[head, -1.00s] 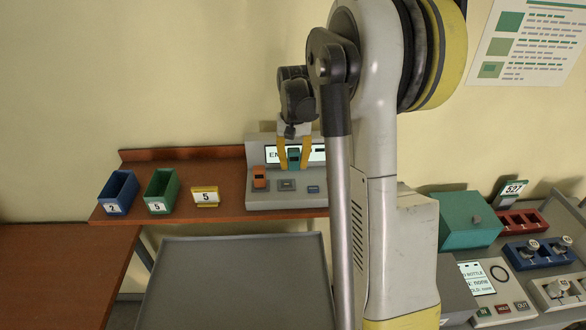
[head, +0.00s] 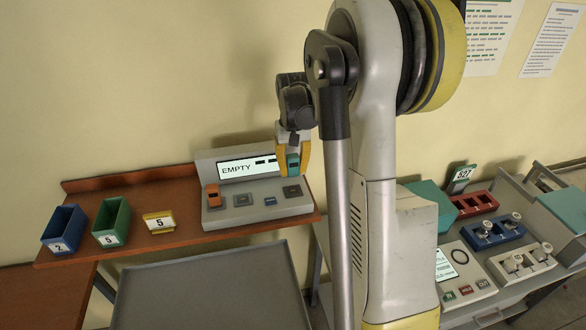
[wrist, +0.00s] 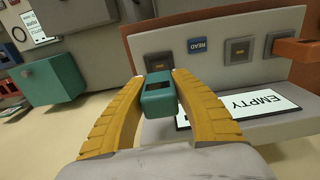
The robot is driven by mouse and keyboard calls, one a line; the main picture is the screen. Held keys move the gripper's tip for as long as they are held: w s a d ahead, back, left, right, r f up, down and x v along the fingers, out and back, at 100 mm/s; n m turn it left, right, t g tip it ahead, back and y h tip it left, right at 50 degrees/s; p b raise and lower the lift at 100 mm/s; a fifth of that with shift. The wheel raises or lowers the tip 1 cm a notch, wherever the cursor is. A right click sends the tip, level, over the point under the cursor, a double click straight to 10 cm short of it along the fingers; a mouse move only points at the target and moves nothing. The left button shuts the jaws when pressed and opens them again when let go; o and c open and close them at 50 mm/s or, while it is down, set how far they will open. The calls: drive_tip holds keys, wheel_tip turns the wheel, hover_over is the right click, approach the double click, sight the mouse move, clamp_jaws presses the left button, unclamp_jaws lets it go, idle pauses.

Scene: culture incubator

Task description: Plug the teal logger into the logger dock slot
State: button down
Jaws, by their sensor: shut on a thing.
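The teal logger (head: 293,162) is a small block held between the yellow fingers of my gripper (head: 292,172). In the wrist view the logger (wrist: 159,100) sits between the two fingertips (wrist: 158,88). The grey logger dock (head: 225,215) stands on the brown shelf, with a slanted display reading "EMPTY". An orange logger (head: 213,195) stands in its left position. A square dark slot (head: 243,200) and a blue "READ" button (head: 270,201) are in the middle. Another square slot (head: 292,191) is at the right end. The held logger is above this right slot, apart from it.
A blue bin (head: 65,230), a green bin (head: 112,222) and a yellow "5" tag (head: 159,222) stand left of the dock on the shelf. A grey tray surface (head: 210,290) lies below. Racks and a control panel (head: 465,270) are at the right.

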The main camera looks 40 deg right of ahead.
sight(293, 155)
drive_tip(key=shift+f+b, duration=1.5)
drive_tip(key=shift+f, duration=1.3)
drive_tip(key=shift+b, duration=0.55)
drive_tip(key=shift+f+b, duration=0.5)
drive_tip(key=shift+f, duration=0.05)
drive_tip(key=c, duration=1.1)
unclamp_jaws()
drive_tip(key=shift+o, duration=0.2)
drive_tip(key=shift+r, duration=0.15)
wheel_tip(293, 155, up, 12)
drive_tip(key=shift+f, duration=0.1)
